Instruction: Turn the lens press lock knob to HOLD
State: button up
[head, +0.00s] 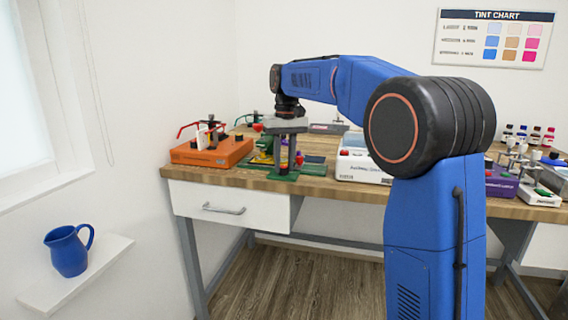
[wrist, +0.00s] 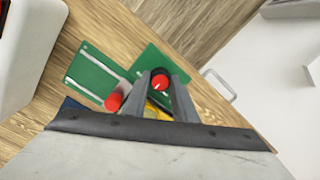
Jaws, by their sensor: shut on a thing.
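The lens press, a green-based device (head: 284,175), stands at the front left edge of the wooden bench, with green plates (wrist: 92,68) in the wrist view. Its lock knob (wrist: 160,80) is round and dark-rimmed, with a red face and a small white mark. My gripper (head: 284,163) points down over the press, and its fingers (wrist: 161,88) are shut on the knob, one on each side. A second red part (wrist: 113,102) lies left of the fingers in the wrist view. I cannot read any HOLD label or tell the knob's setting. In the head view the fingers mostly hide the knob.
An orange device (head: 212,152) holding glasses stands left of the press. A white box (head: 360,170) with a red button stands to the right. Beyond my arm are a purple box (head: 500,184) and several bottles. A blue jug (head: 68,252) sits on a wall shelf.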

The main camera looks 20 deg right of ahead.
aim_at(286, 167)
jog(key=m, duration=0.4)
jog(key=shift+m, duration=2.6)
jog(key=o, duration=0.8)
jog(key=shift+c, duration=0.2)
notch_tip(286, 167, up, 17)
jog(key=shift+s+d+r, duration=0.2)
